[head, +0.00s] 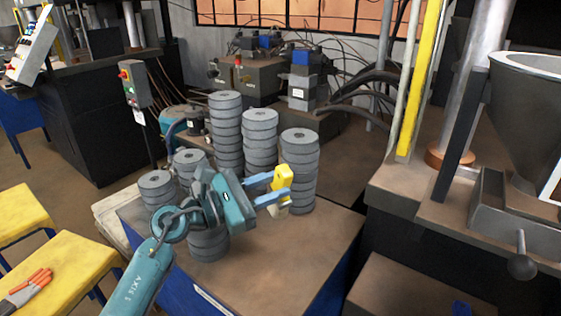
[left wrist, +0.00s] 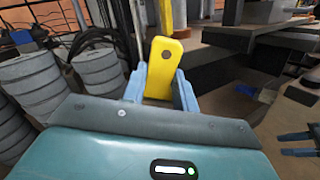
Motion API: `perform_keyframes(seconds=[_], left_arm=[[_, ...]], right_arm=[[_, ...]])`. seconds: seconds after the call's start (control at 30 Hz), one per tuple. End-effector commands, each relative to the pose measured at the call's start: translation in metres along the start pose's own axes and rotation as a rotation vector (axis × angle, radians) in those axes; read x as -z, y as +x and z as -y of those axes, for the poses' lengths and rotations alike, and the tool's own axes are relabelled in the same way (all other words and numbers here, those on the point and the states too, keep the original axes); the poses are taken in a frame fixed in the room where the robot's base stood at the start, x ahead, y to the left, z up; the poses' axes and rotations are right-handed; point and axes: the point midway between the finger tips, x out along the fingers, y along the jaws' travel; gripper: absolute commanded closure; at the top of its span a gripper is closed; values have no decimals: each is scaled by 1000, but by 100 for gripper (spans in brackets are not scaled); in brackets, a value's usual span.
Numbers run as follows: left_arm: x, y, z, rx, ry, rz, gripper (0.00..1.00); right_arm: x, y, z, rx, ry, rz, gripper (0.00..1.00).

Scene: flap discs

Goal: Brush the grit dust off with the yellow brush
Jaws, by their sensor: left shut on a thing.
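The yellow brush (head: 277,183) is upright in my left gripper (head: 270,189), whose blue fingers are shut on it. It also shows in the left wrist view (left wrist: 160,76) between the fingertips. The gripper holds it in front of the right stack of flap discs (head: 300,150); whether it touches them I cannot tell. The brush's lower end is hard to make out. The brown table top (head: 285,255) shows no grit dust that I can tell apart.
Several stacks of grey discs (head: 226,130) stand at the back and left of the table, partly behind my left arm. The table's front right is clear. A machine with a grey hopper (head: 530,110) stands at the right. Yellow-topped stools (head: 70,275) stand at the left.

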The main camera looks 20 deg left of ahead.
Motion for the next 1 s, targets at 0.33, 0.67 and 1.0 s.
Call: perform_keyframes(seconds=[0.33, 0.67, 1.0], left_arm=[[22, 0, 7, -6, -3, 4, 94], [47, -3, 16, -5, -2, 4, 94], [46, -3, 16, -6, -1, 3, 94]], right_arm=[[-21, 5, 6, 11, 5, 11, 64], [-14, 9, 12, 39, 7, -42, 64], [-11, 8, 13, 44, 0, -47, 64]])
